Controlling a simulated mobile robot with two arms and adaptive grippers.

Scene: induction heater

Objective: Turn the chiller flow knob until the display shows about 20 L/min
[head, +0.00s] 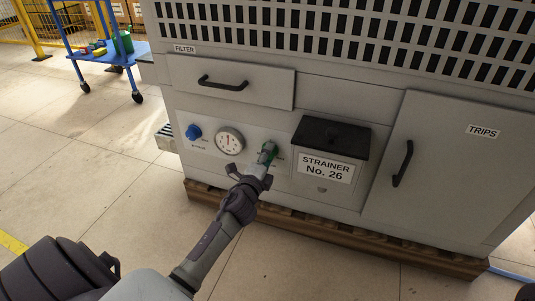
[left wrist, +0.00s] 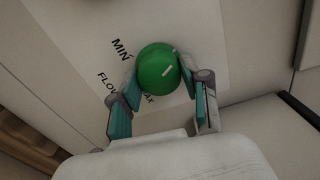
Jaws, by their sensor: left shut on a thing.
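The chiller flow knob is round and green with a white pointer mark. In the left wrist view the knob (left wrist: 158,68) sits on a pale plate (left wrist: 90,20) lettered MIN, FLOW and a partly covered word ending in AX. My left gripper (left wrist: 160,84) has one finger on each side of the knob, shut on it. In the head view my left gripper (head: 262,162) reaches the green knob (head: 269,148) on the cabinet front, covering part of it. No flow display that I can read shows. My right gripper is not in view.
Left of the knob are a round dial gauge (head: 229,141) and a blue knob (head: 194,132). A black-lidded strainer box (head: 327,160) juts out close on the right. The cabinet stands on a wooden pallet (head: 330,240). A blue cart (head: 88,66) stands back left; the floor in front is open.

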